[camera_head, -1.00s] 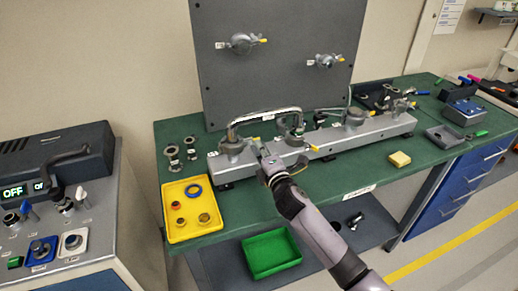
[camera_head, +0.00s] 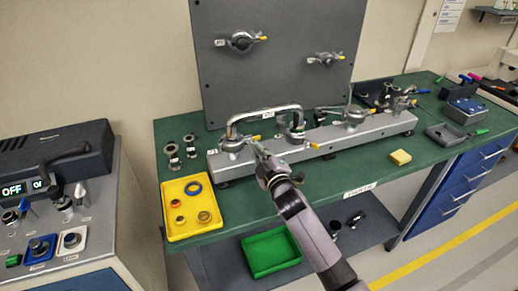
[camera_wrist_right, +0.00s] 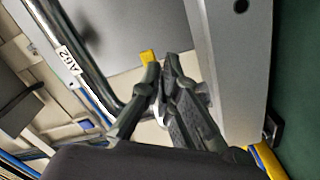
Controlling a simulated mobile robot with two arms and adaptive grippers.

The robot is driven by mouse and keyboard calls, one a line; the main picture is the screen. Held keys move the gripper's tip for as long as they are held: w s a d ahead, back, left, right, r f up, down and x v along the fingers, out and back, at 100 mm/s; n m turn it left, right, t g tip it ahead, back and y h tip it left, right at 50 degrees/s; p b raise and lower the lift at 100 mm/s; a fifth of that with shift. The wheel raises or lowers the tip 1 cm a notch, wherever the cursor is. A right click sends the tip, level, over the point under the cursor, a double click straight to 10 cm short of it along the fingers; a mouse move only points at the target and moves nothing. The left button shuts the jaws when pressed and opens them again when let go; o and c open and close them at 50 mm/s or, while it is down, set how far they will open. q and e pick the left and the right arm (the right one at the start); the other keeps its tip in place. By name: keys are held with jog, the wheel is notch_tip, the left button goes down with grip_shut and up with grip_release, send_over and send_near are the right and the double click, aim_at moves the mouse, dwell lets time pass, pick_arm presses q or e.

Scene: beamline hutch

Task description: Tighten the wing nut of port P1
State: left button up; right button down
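The left-end port of the long grey manifold carries a metal clamp (camera_head: 232,145) with a yellow-tipped wing nut (camera_head: 256,138). A small tag beside this port is too small to read surely. My right gripper (camera_head: 260,150) is at the right of this clamp, close to the wing nut. In the right wrist view, a yellow tip (camera_wrist_right: 148,57) shows just past the fingers of my right gripper (camera_wrist_right: 163,66). The fingertips are close together with a narrow gap. I cannot tell whether they touch or grip the wing nut. My left gripper is not in view.
A curved metal pipe (camera_head: 264,112) arches above the manifold (camera_head: 335,138), close to my right gripper. A yellow tray (camera_head: 176,226) with rings is at the front left. A yellow block (camera_head: 400,157) lies on the green bench (camera_head: 355,173). A dark panel (camera_head: 275,80) stands behind.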

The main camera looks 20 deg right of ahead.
jog(key=shift+f, duration=0.25)
dwell(0.3)
jog(key=c, duration=2.1)
grip_release()
jog(key=shift+s, duration=0.1)
jog(key=shift+r, duration=0.15)
jog(key=shift+s, duration=0.1)
jog(key=s, duration=1.2)
jog(key=shift+d, duration=0.25)
jog(key=shift+w, duration=0.1)
